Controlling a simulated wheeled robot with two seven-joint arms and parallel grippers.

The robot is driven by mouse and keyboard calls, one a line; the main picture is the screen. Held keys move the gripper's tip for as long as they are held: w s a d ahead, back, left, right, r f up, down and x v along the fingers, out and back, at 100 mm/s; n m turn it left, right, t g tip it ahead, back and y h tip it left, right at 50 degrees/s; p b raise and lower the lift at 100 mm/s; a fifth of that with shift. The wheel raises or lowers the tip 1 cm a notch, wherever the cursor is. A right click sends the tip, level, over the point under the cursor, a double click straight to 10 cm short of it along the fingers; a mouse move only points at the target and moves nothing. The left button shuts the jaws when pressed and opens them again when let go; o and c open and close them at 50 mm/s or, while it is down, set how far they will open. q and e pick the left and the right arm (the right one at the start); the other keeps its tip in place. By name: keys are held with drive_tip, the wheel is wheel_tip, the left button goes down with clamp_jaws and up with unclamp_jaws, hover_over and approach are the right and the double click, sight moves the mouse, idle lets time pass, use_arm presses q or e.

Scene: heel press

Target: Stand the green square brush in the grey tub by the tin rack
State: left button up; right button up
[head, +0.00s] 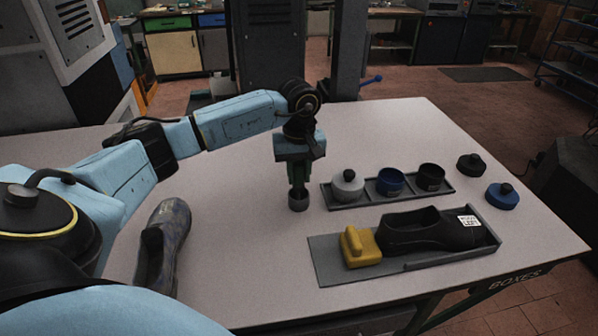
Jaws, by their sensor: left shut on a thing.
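My left gripper (298,172) points straight down over the table, left of the tin rack (417,194). It is shut on the green brush (299,178), which is mostly hidden between the fingers. Directly below is the small grey tub (298,203), standing beside the rack's left end. The brush looks upright, with its lower end at or in the tub's mouth; I cannot tell whether it touches the bottom. The rack holds a grey tin with a knobbed lid (347,186), an open blue tin (390,182) and an open black tin (430,177). My right gripper is out of view.
A grey tray (325,262) in front holds a yellow handled block (360,247) and a black shoe (425,232) with a white label. A black lid (471,165) and a blue lid (502,196) lie right. A mottled shoe (166,245) lies left. The table's centre-left is clear.

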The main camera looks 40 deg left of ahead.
use_arm(q)
drive_tip(key=o, duration=1)
drive_tip(key=shift+f, duration=0.1)
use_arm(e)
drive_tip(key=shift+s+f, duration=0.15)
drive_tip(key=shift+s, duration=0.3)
use_arm(q)
drive_tip(key=shift+r, duration=0.2)
wheel_tip(320, 180, up, 12)
drive_tip(key=shift+d+b, duration=0.1)
drive_tip(key=shift+b, duration=0.35)
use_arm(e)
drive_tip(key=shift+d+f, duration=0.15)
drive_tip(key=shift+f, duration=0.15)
